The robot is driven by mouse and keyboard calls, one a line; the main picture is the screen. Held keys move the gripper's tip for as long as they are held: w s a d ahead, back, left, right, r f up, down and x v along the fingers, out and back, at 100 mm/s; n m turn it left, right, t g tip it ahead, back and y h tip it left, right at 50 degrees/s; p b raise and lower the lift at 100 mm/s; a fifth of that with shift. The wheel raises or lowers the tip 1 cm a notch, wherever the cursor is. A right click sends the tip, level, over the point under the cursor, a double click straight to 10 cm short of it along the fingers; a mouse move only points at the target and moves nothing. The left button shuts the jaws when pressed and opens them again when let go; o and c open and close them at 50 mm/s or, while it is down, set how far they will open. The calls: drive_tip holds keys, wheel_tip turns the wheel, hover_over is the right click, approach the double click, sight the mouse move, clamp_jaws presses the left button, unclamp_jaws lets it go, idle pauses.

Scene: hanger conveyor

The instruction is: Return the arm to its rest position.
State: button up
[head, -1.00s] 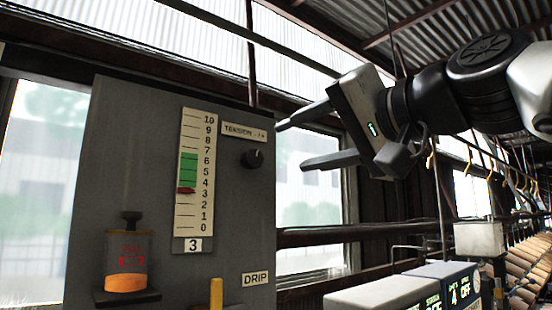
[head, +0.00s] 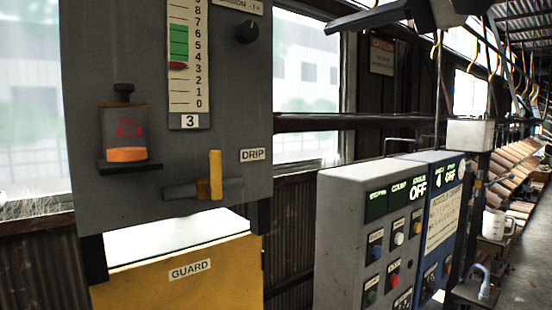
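My gripper (head: 372,15) is at the top edge, cut off by the frame. Only its lower dark finger and part of its body show, with a gap above that finger. The other finger is out of view. Nothing shows held by the visible finger. The gripper is above and in front of the window, to the right of the grey gauge panel (head: 88,195), and does not appear to touch it. The rest of my arm is mostly out of view.
The panel carries a tension scale (head: 188,95), a black knob (head: 246,32), an oil cup (head: 126,130) and a yellow-handled drip valve (head: 215,175). Below is a yellow guard (head: 180,280). Grey (head: 345,230) and blue (head: 440,215) control boxes stand right. Yellow hangers (head: 475,52) line the rail.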

wheel_tip(320, 180, down, 15)
drive_tip(key=w+a+g+h+p, duration=0.2)
drive_tip(key=g+h, duration=0.1)
drive_tip(key=s+d+f+n+g+h, duration=0.1)
drive_tip(key=s+d+f+g+h, duration=0.1)
drive_tip(key=f, duration=0.8)
drive_tip(key=s+d+f+n+g+h+p, duration=0.1)
drive_tip(key=s+f, duration=0.3)
drive_tip(key=f, duration=0.7)
drive_tip(key=s+d+f+n+g+h, duration=0.1)
drive_tip(key=s+d+f+g+h, duration=0.1)
drive_tip(key=f, duration=0.9)
drive_tip(key=shift+s+d+f+g+h+p, duration=0.15)
drive_tip(key=shift+s+d+g+h+p, duration=0.25)
drive_tip(key=shift+s+g+h, duration=0.5)
drive_tip(key=shift+w, duration=0.15)
